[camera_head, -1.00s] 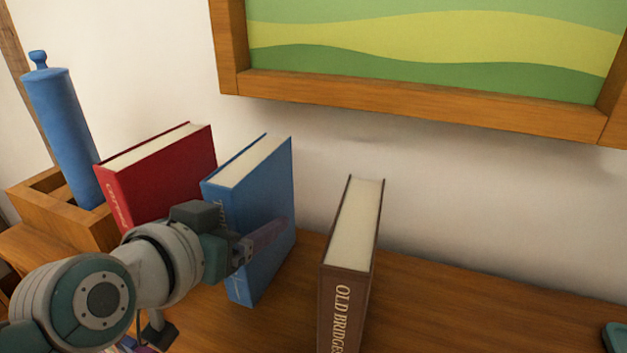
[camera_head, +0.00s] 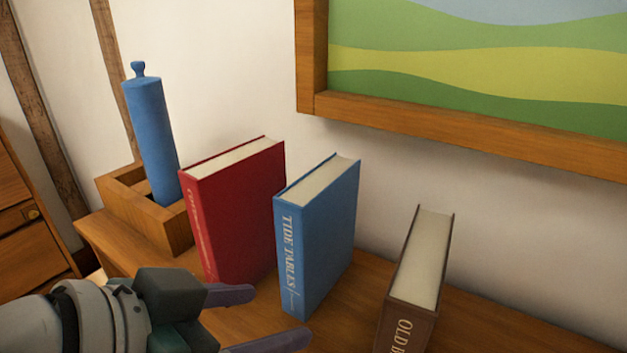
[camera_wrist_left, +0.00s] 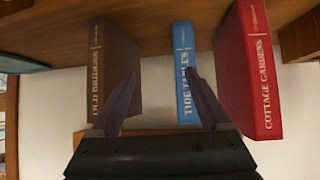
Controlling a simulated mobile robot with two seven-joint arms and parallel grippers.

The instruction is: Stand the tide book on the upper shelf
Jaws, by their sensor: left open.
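The blue tide book (camera_head: 325,235), lettered "TIDE TABLES", stands upright on the wooden shelf top (camera_head: 250,325), its spine facing me. It also shows in the left wrist view (camera_wrist_left: 186,70), between the other two books. My left gripper (camera_head: 270,315) is open and empty, low in front of the tide book and apart from it. In the left wrist view its two fingers (camera_wrist_left: 165,95) spread wide, one pointing toward the brown book and one toward the tide book. My right gripper is not in view.
A red book (camera_head: 235,210) stands left of the tide book, and a brown "Old Bridges" book (camera_head: 420,270) stands to its right with a gap between. A blue cylinder (camera_head: 153,135) stands in a wooden box (camera_head: 118,200) at left. A framed picture (camera_head: 470,135) hangs above.

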